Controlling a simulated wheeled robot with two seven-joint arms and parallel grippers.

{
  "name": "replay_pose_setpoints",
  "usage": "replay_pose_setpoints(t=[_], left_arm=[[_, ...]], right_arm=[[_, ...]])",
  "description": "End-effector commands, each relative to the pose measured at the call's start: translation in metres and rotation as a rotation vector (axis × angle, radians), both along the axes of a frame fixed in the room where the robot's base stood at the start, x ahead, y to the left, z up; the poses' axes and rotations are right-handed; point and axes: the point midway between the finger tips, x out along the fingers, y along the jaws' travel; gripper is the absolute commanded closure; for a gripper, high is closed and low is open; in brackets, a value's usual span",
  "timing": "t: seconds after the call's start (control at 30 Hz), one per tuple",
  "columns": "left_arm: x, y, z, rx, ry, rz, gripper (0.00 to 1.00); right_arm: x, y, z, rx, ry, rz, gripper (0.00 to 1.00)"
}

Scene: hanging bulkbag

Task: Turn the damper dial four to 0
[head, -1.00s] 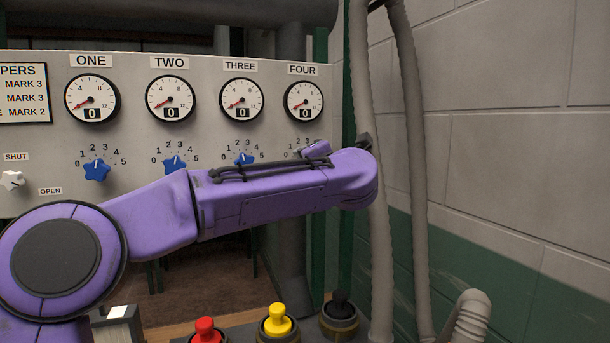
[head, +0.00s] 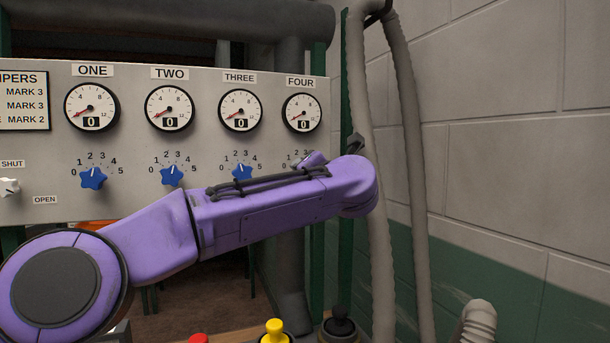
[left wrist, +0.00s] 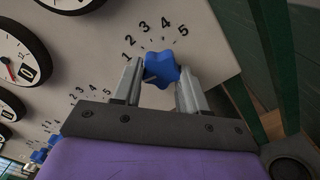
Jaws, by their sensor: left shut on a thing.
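Damper dial four is a blue star-shaped knob (left wrist: 161,68) on the grey panel (head: 205,140), seen in the left wrist view. My left gripper (left wrist: 160,77) is shut on it, one finger on each side. A small pale mark shows on the knob's lower left side. Numbers 1 to 5 show around it; its 0 is not visible there, on the side where the left finger stands. In the head view my purple forearm hides the knob and my left gripper. Gauge four (head: 302,113) reads 0 in its window. My right gripper is in neither view.
Blue dials one (head: 93,178), two (head: 172,175) and three (head: 242,172) lie left of dial four. A white switch (head: 9,187) is at the far left. Grey hoses (head: 370,180) hang right of the panel. Yellow (head: 274,331) and black (head: 340,326) buttons are below.

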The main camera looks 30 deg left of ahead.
Motion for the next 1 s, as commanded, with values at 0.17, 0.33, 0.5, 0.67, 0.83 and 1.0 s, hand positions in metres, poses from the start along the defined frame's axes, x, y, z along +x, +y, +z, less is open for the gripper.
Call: replay_pose_setpoints(t=[0.17,0.33,0.5,0.67,0.83,1.0], left_arm=[[-0.001,0.001,0.005,0.003,-0.008,0.0,0.32],[0.0,0.0,0.003,0.002,-0.005,0.0,0.32],[-0.006,-0.007,0.001,0.003,-0.004,-0.002,0.32],[-0.03,-0.035,0.0,0.005,-0.006,-0.004,0.32],[-0.056,-0.062,0.0,0.004,-0.007,-0.001,0.32],[-0.069,-0.076,0.002,0.003,-0.006,0.0,0.32]], right_arm=[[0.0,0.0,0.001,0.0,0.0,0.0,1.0],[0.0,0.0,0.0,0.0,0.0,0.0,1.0],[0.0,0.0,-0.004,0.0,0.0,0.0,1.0],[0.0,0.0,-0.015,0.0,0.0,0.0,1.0],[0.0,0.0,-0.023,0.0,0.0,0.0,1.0],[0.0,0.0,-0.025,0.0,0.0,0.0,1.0]])
